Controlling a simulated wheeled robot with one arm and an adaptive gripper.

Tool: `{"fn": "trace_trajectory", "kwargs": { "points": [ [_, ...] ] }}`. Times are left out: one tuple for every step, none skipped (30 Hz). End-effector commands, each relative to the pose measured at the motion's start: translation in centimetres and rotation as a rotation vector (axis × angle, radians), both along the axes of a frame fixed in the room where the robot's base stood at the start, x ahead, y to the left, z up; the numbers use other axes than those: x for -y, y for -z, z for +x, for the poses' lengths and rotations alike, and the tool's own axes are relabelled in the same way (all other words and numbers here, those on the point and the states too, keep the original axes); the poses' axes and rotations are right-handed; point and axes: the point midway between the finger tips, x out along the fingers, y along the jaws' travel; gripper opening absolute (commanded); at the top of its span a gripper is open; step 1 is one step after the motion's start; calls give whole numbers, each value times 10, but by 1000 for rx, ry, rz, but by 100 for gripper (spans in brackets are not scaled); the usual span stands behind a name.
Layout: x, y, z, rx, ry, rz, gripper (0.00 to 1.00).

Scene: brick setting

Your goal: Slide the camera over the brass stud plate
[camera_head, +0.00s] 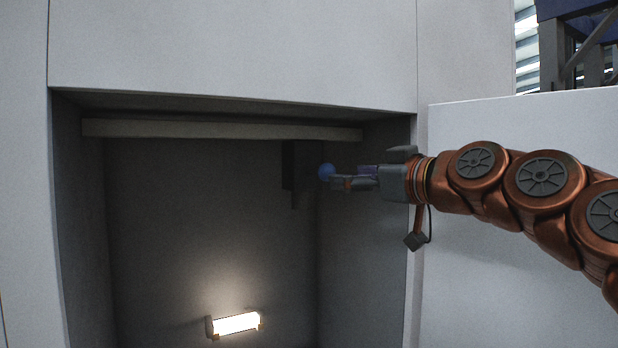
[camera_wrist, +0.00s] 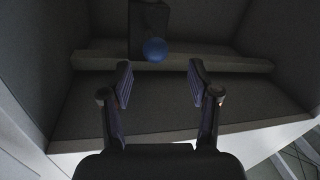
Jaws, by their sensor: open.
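A dark box-shaped body (camera_head: 301,165), which looks like the camera, hangs just below a pale rail (camera_head: 220,130) inside a wall recess. A blue ball (camera_head: 326,171) sits on its side toward my gripper. In the wrist view, the dark body (camera_wrist: 148,16) is at the top, with the blue ball (camera_wrist: 155,50) in front of it. My gripper (camera_head: 336,183) is open, its fingertips close to the ball. In the wrist view my gripper (camera_wrist: 160,68) has the ball just beyond and between its spread fingertips; I cannot tell whether they touch. I make out no brass stud plate.
The recess has side walls and a top edge around my arm. A lit lamp (camera_head: 236,323) is low on the back wall. A white panel (camera_head: 530,150) stands to the right, behind my arm. The space left of the dark body under the rail is clear.

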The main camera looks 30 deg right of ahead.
Motion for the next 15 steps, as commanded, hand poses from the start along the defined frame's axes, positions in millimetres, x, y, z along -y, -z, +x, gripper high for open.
{"fn": "trace_trajectory", "kwargs": {
  "points": [
    [7, -3, -2, 15, 9, 3, 61],
    [9, -4, -2, 21, 12, 1, 61],
    [10, -5, -2, 24, 13, 1, 61],
    [10, -6, -1, 25, 12, 1, 61],
    [9, -6, 1, 25, 11, 1, 61],
    [8, -6, 3, 24, 10, 0, 61],
    [7, -6, 6, 23, 8, 1, 61],
    [6, -6, 8, 22, 7, 0, 61],
    [5, -6, 12, 22, 6, 0, 61],
    [5, -6, 16, 20, 5, 0, 61],
    [4, -6, 19, 20, 5, 0, 61],
    [4, -6, 25, 19, 5, 0, 61],
    [3, -6, 29, 20, 6, 1, 61],
    [3, -6, 34, 19, 5, 1, 61],
    [2, -6, 40, 19, 5, 1, 61]
  ]
}}
